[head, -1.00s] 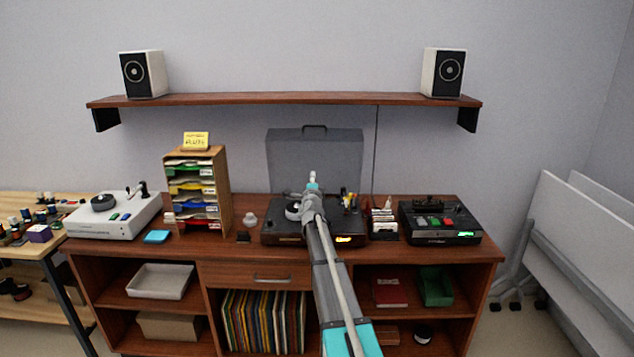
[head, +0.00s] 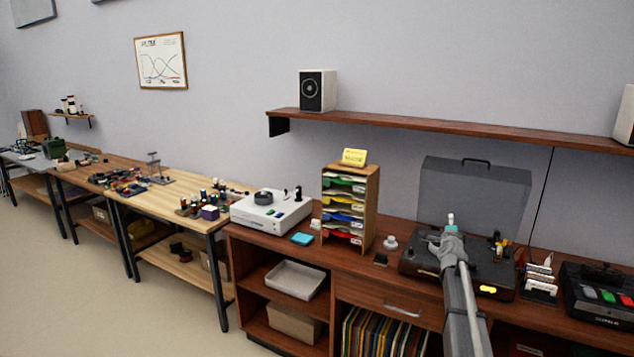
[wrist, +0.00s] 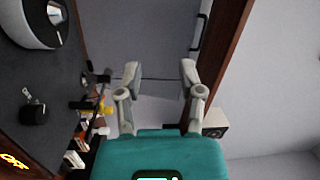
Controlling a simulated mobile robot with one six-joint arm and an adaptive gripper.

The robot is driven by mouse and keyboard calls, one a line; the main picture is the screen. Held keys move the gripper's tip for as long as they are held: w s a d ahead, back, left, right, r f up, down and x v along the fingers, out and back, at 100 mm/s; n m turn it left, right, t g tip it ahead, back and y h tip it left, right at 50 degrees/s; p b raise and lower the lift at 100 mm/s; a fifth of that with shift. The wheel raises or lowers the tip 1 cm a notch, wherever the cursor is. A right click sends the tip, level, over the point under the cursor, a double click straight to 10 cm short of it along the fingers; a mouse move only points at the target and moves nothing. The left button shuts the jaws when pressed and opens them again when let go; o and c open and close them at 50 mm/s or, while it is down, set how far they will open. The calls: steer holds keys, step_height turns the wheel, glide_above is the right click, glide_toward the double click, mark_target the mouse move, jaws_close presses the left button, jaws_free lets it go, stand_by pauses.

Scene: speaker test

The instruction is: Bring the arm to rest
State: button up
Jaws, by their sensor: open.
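My arm (head: 465,305) reaches forward from the lower right of the head view. My gripper (wrist: 160,70) is open, with its two pale fingers apart and nothing between them in the wrist view. In the head view my gripper (head: 450,222) is in front of the record player (head: 420,266) and its raised lid (head: 470,190); the gap to the deck is hard to judge. The wrist view shows the deck (wrist: 60,100) at the left.
A wall shelf (head: 400,122) carries a white speaker (head: 318,90). A paper sorter (head: 372,205), a white device (head: 265,222) and a black device (head: 600,300) stand on the brown cabinet. Cluttered benches (head: 175,200) line the left wall. Floor (head: 80,290) is clear at lower left.

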steer(key=s+a+f+n+g+y+p, duration=0.1)
steer(key=s+a+f+n+g+y, duration=0.3)
steer(key=a, duration=0.4)
steer(key=s+a+f+n+g+y+p, duration=0.1)
steer(key=s+a+f+n, duration=0.2)
steer(key=s+a+n, duration=0.4)
steer(key=s+a+f+n+g+y, duration=0.25)
steer(key=s+a+f, duration=0.2)
steer(key=a, duration=0.35)
steer(key=s+a+f+n+g, duration=0.1)
steer(key=s+a+n+g, duration=0.1)
steer(key=s, duration=0.7)
steer(key=s+a+f+n+g+p, duration=0.1)
steer(key=s+a+n+g, duration=0.1)
steer(key=s, duration=0.7)
steer(key=s+a+f+n+g+p, duration=0.1)
steer(key=s+a+n+g, duration=0.2)
steer(key=s+g, duration=0.3)
steer(key=s+a, duration=0.1)
steer(key=s, duration=0.2)
steer(key=shift+s+f+h, duration=0.25)
steer(key=shift+f+h, duration=0.1)
steer(key=shift+f, duration=0.05)
steer(key=shift+d+f, duration=0.1)
